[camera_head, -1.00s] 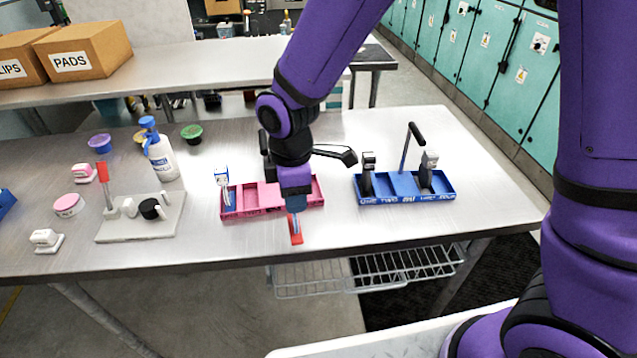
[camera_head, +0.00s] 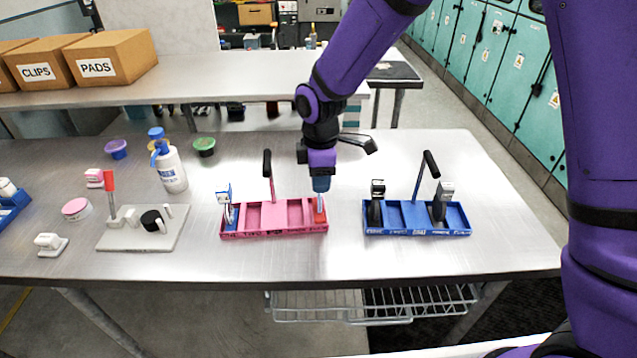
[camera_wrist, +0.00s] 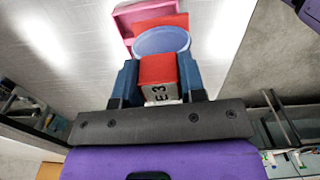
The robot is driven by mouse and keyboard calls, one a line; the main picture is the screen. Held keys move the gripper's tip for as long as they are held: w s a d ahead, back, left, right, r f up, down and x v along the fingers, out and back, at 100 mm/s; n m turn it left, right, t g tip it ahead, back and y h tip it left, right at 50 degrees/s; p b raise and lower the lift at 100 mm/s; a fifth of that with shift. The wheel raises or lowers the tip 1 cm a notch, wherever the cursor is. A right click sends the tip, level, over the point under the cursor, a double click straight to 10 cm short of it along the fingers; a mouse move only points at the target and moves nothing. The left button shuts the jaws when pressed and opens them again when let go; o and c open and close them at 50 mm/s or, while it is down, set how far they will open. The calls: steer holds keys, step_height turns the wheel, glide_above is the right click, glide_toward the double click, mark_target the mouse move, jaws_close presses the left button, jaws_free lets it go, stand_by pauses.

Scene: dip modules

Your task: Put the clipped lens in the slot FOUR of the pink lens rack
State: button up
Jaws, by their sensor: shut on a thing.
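The pink lens rack (camera_head: 275,234) stands on the metal table, with a dark upright handle in its middle. A white and blue piece (camera_head: 229,206) stands in its leftmost slot. My gripper (camera_head: 320,184) points down at the rack's right end. It is shut on the clipped lens, whose red part (camera_head: 319,212) shows at the rightmost slot. In the wrist view, my blue fingers (camera_wrist: 158,85) grip a red clip block (camera_wrist: 158,70) with dark marks, and the pale blue lens disc (camera_wrist: 161,41) lies beyond it. I cannot tell whether the lens touches the slot floor.
A blue rack (camera_head: 410,233) with two dark-and-grey pieces stands close to the right. A spray bottle (camera_head: 172,172) stands behind left. A grey board (camera_head: 120,238) with a red-topped post and a black part lies left. The table front is clear.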

steer(key=shift+w+a+f, duration=0.15)
steer(key=shift+w, duration=1)
steer(key=shift+f, duration=1.7)
steer(key=shift+f, duration=0.1)
steer(key=o, duration=1.1)
steer(key=shift+o, duration=0.2)
step_height(320, 180, up, 12)
steer(key=shift+r, duration=0.2)
